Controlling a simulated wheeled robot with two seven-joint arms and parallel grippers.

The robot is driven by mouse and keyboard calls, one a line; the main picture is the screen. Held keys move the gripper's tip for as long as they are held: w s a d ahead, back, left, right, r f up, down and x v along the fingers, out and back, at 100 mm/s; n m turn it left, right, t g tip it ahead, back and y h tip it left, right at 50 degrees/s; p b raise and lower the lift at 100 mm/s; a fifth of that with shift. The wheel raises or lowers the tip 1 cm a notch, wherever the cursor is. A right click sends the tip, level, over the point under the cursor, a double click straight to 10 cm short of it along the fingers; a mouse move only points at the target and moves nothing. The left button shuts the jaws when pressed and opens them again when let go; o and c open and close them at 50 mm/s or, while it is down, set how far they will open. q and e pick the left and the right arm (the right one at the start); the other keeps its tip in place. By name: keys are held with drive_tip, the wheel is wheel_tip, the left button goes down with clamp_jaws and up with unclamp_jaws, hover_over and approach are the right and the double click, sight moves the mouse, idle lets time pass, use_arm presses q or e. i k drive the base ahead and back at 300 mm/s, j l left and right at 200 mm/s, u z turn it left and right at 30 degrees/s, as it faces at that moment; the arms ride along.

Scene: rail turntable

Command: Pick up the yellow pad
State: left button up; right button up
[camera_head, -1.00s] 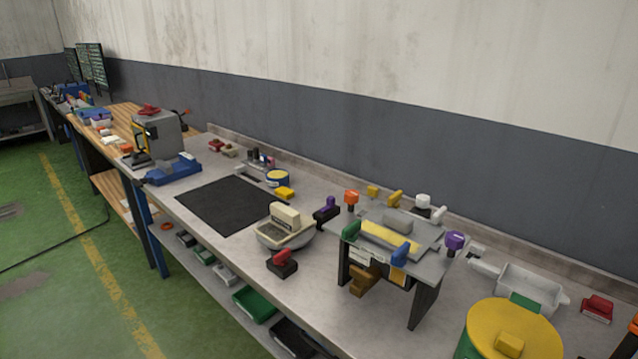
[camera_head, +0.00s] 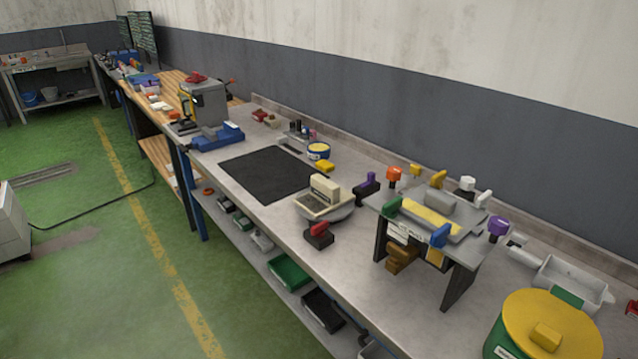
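Several yellow things are in view, and I cannot tell for sure which is the pad. A small flat yellow block (camera_head: 325,166) lies on the grey bench just behind the black mat (camera_head: 268,176). A long flat yellow piece (camera_head: 431,217) lies on top of the grey stand (camera_head: 468,244), in front of a grey block. A small yellow block (camera_head: 546,336) sits on the yellow lid of the green drum (camera_head: 512,336). Neither of my grippers is in view.
The long grey bench (camera_head: 345,247) runs along the wall. A grey tray (camera_head: 572,284) is at the right. Green floor is open at left.

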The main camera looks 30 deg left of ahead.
sight(324, 165)
drive_tip(key=j+z, duration=0.2)
drive_tip(key=z, duration=0.2)
drive_tip(key=j+z, duration=0.2)
drive_tip(key=z, duration=0.2)
drive_tip(key=k+j+z, duration=0.15)
drive_tip(key=j, duration=0.3)
drive_tip(key=j+z, duration=0.15)
drive_tip(key=j, duration=0.3)
drive_tip(key=k+j+z, duration=0.1)
drive_tip(key=j, duration=0.3)
drive_tip(key=k+j+z, duration=0.15)
drive_tip(key=j, duration=0.25)
drive_tip(key=k+j+z, duration=0.15)
drive_tip(key=j, duration=0.25)
drive_tip(key=k, duration=0.1)
